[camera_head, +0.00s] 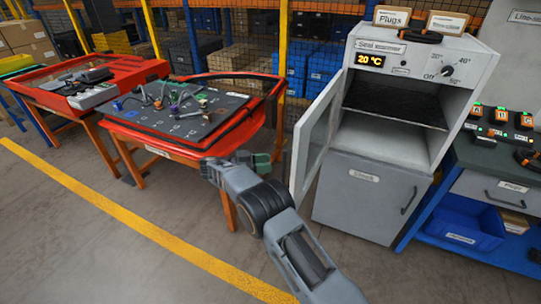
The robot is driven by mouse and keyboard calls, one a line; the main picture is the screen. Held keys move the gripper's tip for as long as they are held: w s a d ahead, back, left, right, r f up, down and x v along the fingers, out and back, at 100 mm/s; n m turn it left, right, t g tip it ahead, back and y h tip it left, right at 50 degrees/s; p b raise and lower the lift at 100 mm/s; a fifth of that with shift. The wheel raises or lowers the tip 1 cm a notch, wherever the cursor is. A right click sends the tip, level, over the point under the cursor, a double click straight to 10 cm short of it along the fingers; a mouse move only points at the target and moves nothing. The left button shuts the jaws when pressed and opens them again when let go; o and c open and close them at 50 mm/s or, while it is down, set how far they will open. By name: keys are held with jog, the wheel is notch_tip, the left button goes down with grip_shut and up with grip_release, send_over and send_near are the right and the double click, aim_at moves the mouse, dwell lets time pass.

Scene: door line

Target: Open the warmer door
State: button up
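The seal warmer (405,110) is a light grey cabinet at the right of the picture. Its display reads 20 °C, and a dial with an Off mark sits to the right of it. The warmer door (314,148), a pale frame with a glass pane, stands swung wide open at the left side of the cabinet. Inside are a dark shelf (396,101) and a pale floor; I see nothing lying on them. My gripper (228,165) is left of the door and apart from it, in front of the red table. Its fingers are too unclear to tell open from shut.
A red-rimmed table (205,152) with a dark board and cables stands left of the warmer. Another red table (88,97) is farther left. A grey lower cabinet (365,195) supports the warmer. A blue workbench (470,250) is at right. The floor at front left is clear.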

jog(key=a+p, duration=0.1)
jog(key=p, duration=0.1)
jog(key=shift+s+r+p, duration=0.1)
jog(key=shift+s+p, duration=0.05)
jog(key=shift+p, duration=0.25)
jog(key=shift+a, duration=0.1)
dwell(0.4)
